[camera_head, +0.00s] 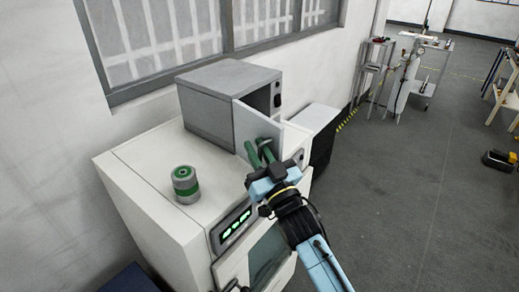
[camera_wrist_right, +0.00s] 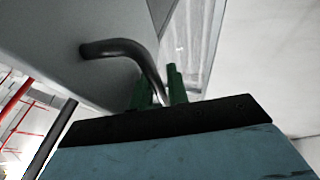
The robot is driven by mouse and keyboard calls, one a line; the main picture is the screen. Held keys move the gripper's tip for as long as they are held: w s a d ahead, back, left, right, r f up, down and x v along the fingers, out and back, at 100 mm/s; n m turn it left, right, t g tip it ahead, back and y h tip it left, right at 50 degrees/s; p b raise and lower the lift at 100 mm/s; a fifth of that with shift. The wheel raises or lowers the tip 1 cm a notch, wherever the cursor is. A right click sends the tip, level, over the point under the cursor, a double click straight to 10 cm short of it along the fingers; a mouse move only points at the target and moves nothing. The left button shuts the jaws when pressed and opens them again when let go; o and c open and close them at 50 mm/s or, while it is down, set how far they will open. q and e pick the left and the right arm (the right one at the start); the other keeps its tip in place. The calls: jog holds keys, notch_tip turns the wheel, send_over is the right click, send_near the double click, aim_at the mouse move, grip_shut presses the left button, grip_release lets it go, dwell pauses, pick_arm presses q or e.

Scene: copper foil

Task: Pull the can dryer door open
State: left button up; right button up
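The can dryer (camera_head: 212,105) is a grey box on top of a white cabinet. Its door (camera_head: 246,122) stands partly open, swung out toward the front, with a dark gap to the interior on its right side. The door's grey face also fills the upper left of the right wrist view (camera_wrist_right: 60,40). A curved metal handle (camera_wrist_right: 128,46) sticks out from the door. My right gripper (camera_head: 262,152), with green fingers, is at the door; in the wrist view the handle's bar runs down between its fingers (camera_wrist_right: 162,90), which appear closed around it. My left gripper is not in view.
A green and grey can (camera_head: 186,184) stands on the white cabinet top (camera_head: 150,165), left of the dryer. The cabinet front has a lit green display (camera_head: 236,224). A window and wall are behind. Open floor (camera_head: 420,190) lies to the right.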

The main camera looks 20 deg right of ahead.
jog(key=shift+r, duration=0.1)
jog(key=b+v, duration=0.3)
jog(key=v, duration=1)
jog(key=shift+s, duration=0.15)
jog(key=shift+d, duration=0.1)
jog(key=s+f+g+h+b, duration=0.15)
jog(key=f+g, duration=0.25)
jog(key=f, duration=1)
jog(key=s+f+g+b, duration=0.1)
jog(key=s+f+g, duration=0.15)
jog(key=f, duration=1.15)
jog(key=s+f+g+b, duration=0.2)
jog(key=f+g, duration=0.2)
jog(key=f, duration=1.1)
jog(key=s+d+f+g+h+b, duration=0.15)
jog(key=s+f+g, duration=0.35)
jog(key=s+f, duration=0.8)
jog(key=s+d+f+g+b, duration=0.1)
jog(key=s+d+f+g, duration=0.1)
jog(key=s+f, duration=0.3)
jog(key=s+d+f+g+b, duration=0.1)
jog(key=s+f, duration=0.5)
jog(key=s, duration=0.7)
jog(key=d+g, duration=0.1)
jog(key=g, duration=0.1)
jog(key=shift+d+f+n+g+h, duration=0.2)
jog(key=shift+d+n+g+h, duration=0.1)
jog(key=shift+g, duration=0.05)
